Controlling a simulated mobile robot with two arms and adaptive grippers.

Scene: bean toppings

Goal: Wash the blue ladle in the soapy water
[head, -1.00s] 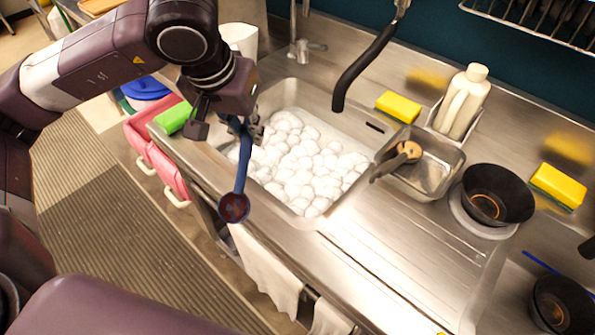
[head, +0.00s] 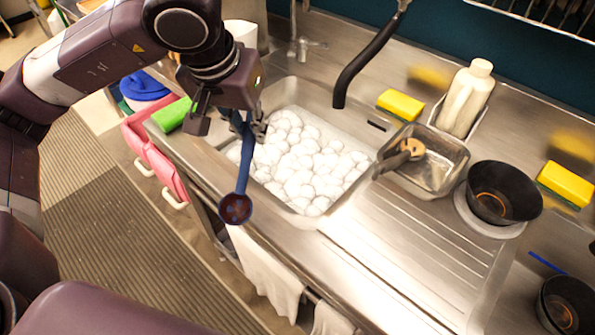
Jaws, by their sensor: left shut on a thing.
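The blue ladle (head: 244,165) hangs from my left gripper (head: 240,122), which is shut on the upper part of its handle. Its dark reddish bowl (head: 236,208) hangs lowest, in front of the sink's front left edge as seen here. The soapy water is a sink basin full of white foam (head: 310,165), to the right of the ladle. The ladle overlaps the left edge of the foam in the picture, and its bowl appears outside the basin. My right gripper is not in view.
A black faucet hose (head: 362,62) hangs over the back of the sink. A metal tray (head: 440,172) with a brush, a white bottle (head: 465,98), yellow sponges (head: 400,104) and a black bowl (head: 502,192) stand to the right. A green sponge (head: 172,114) lies at the left.

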